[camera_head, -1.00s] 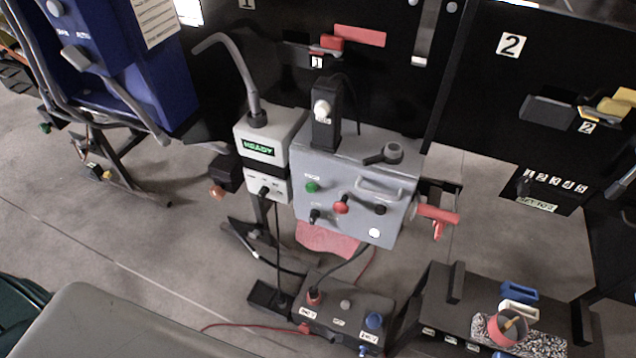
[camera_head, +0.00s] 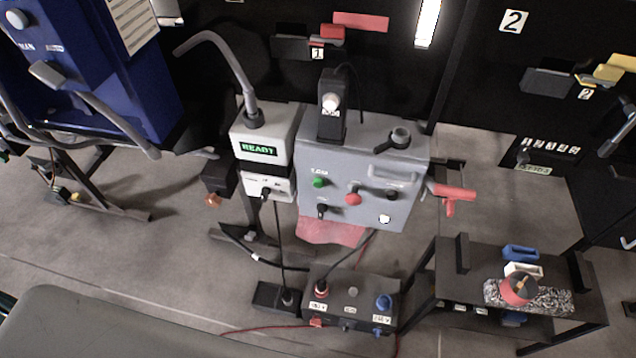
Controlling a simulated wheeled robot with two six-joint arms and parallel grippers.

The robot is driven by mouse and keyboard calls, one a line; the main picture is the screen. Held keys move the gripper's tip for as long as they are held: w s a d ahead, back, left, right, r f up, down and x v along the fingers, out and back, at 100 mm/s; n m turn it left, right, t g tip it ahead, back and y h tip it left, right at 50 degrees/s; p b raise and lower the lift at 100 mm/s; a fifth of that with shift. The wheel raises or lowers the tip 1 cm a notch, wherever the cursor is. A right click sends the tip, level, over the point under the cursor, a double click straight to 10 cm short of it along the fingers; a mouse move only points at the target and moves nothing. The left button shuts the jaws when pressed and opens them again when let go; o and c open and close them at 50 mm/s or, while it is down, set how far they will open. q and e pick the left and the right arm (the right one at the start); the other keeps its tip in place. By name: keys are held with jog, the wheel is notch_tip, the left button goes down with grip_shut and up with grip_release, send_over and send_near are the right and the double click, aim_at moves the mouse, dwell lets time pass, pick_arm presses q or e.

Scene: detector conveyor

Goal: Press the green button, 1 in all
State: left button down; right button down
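The green button (camera_head: 319,182) is a small round knob on the front of the grey control box (camera_head: 408,207), left of the red button (camera_head: 353,198). It stands clear and nothing covers it. The white unit (camera_head: 266,128) to its left has a green display that reads READY. Neither of my grippers shows in the head view.
A dark box (camera_head: 350,312) with red, grey and blue knobs stands below. A dark cart (camera_head: 455,279) with a red cup (camera_head: 518,289) is at lower right. A blue cabinet (camera_head: 88,70) fills the upper left. Grey floor (camera_head: 180,260) is open at left.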

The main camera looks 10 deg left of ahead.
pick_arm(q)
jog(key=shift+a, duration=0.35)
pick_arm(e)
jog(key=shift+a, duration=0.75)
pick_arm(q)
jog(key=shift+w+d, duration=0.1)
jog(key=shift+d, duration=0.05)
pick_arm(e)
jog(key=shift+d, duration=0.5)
